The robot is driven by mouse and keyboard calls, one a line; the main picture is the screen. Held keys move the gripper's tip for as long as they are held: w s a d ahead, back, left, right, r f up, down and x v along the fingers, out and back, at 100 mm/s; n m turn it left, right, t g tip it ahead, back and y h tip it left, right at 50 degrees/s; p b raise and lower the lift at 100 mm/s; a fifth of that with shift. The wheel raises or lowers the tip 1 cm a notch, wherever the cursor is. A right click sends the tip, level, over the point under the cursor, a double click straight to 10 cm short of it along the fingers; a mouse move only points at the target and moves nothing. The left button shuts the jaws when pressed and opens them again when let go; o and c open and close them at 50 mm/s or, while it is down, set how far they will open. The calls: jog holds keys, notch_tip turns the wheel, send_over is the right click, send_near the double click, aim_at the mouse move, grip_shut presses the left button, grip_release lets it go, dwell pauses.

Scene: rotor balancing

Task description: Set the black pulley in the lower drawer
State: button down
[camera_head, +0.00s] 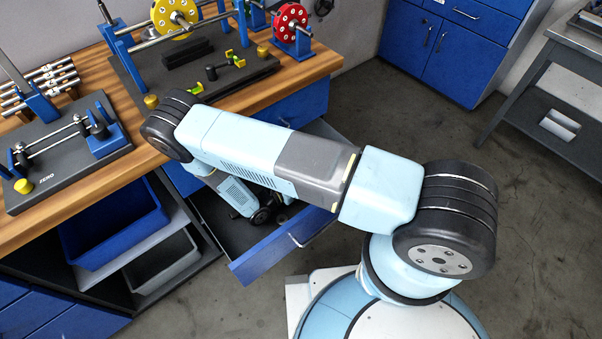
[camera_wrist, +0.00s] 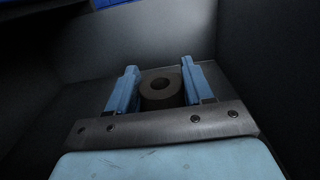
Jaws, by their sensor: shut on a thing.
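The black pulley (camera_wrist: 161,98), a dark ring with a hole through its middle, sits between the two blue fingers of my gripper (camera_wrist: 159,70) in the wrist view. My gripper is shut on it. In the head view my gripper (camera_head: 268,212) reaches down inside the open lower drawer (camera_head: 284,243), which has a blue front and a dark inside. My arm covers much of the drawer there. In the wrist view dark drawer walls (camera_wrist: 262,75) stand around the fingers. I cannot tell whether the pulley touches the drawer floor.
The wooden bench top (camera_head: 75,195) lies above the drawer. A blue bin (camera_head: 115,225) and a grey bin (camera_head: 163,265) sit on shelves left of the drawer. Open floor lies to the right.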

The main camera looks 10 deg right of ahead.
jog(key=shift+f, duration=2.75)
jog(key=shift+c, duration=2.2)
grip_release()
jog(key=v, duration=0.7)
jog(key=shift+s+a, duration=0.15)
jog(key=shift+a, duration=0.05)
